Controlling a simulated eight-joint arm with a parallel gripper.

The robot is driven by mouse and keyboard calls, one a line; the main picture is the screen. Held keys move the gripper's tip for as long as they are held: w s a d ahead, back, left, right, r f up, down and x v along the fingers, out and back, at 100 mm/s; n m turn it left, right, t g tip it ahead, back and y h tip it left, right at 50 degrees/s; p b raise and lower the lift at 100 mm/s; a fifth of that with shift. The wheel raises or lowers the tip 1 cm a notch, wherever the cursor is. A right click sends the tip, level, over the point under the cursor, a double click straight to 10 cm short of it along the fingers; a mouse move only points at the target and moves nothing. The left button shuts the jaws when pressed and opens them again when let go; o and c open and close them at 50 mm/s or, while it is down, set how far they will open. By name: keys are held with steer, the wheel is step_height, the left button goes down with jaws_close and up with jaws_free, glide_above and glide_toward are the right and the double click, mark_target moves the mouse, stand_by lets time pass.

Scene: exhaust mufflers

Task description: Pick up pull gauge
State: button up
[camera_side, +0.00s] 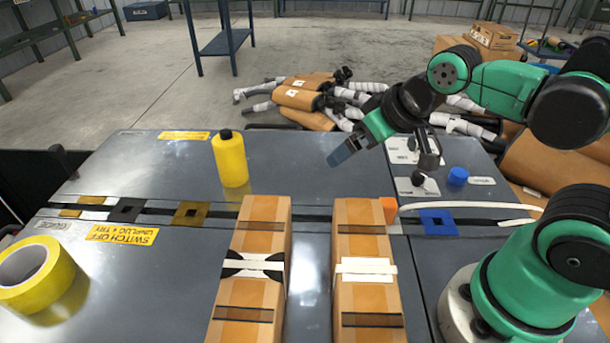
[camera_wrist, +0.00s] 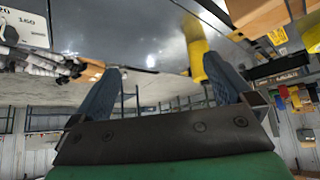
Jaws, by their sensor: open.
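My gripper (camera_side: 341,154) hangs above the back part of the grey table, tilted down to the left. In the wrist view its two blue-grey fingers (camera_wrist: 165,78) are spread apart with nothing held between them. I cannot single out the pull gauge for sure. A small dark knobbed item (camera_side: 418,179) sits on a white plate right of my gripper, and a grey part (camera_side: 428,155) beside my wrist partly covers another white plate. In the wrist view a white panel with numbers (camera_wrist: 24,27) shows at the top left corner.
A yellow bottle (camera_side: 230,160) stands left of my gripper. Two long cardboard-wrapped boxes (camera_side: 252,285) (camera_side: 366,290) lie in front. A yellow tape roll (camera_side: 35,272) is at far left, a blue cap (camera_side: 457,176) at right. Wrapped mufflers (camera_side: 300,98) lie behind the table.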

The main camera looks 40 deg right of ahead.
steer(key=w+a+r, duration=0.3)
steer(key=w, duration=0.7)
steer(key=g, duration=0.1)
glide_toward(229, 137)
steer(key=x, duration=0.6)
steer(key=shift+d+f, duration=0.1)
steer(key=shift+f, duration=0.2)
steer(key=shift+x, duration=3)
steer(key=shift+w, duration=0.1)
steer(key=shift+r, duration=0.1)
steer(key=c, duration=1.3)
steer(key=shift+r, duration=0.1)
